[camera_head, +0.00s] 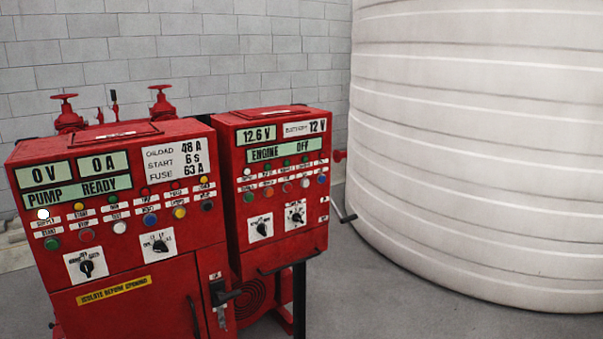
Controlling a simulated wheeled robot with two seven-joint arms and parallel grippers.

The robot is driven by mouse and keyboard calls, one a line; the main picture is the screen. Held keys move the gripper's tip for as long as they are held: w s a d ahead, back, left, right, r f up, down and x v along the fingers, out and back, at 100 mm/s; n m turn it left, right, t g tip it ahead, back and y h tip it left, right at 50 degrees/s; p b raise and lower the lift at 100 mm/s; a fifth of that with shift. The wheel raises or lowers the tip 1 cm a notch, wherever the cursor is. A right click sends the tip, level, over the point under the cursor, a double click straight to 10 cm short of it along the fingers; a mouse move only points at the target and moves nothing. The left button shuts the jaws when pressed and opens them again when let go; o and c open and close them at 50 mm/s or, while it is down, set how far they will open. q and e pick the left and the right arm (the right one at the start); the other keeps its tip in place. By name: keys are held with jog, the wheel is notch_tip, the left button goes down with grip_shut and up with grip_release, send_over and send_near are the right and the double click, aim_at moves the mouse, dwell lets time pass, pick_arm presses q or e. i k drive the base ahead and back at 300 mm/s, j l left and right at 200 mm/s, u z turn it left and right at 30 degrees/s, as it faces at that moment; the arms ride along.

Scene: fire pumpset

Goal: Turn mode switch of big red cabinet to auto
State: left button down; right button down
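The big red cabinet (140,290) stands at the left, its front panel facing me. Two black rotary switches sit on white plates low on that panel. The left switch (86,267) has its knob roughly upright. The right switch (160,244) has its knob tilted. Their labels are too small to read, so I cannot tell which is the mode switch or where it points. The cabinet's display (78,192) reads "PUMP READY". Neither of my grippers is in view.
A smaller red cabinet (285,180) stands close at the right, with its own two rotary switches and an "ENGINE OFF" display. Red valve handwheels (160,100) show behind. A large white tank (480,150) fills the right. Grey floor (390,300) is clear before the tank.

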aim_at(85, 266)
jog(key=u, duration=1.3)
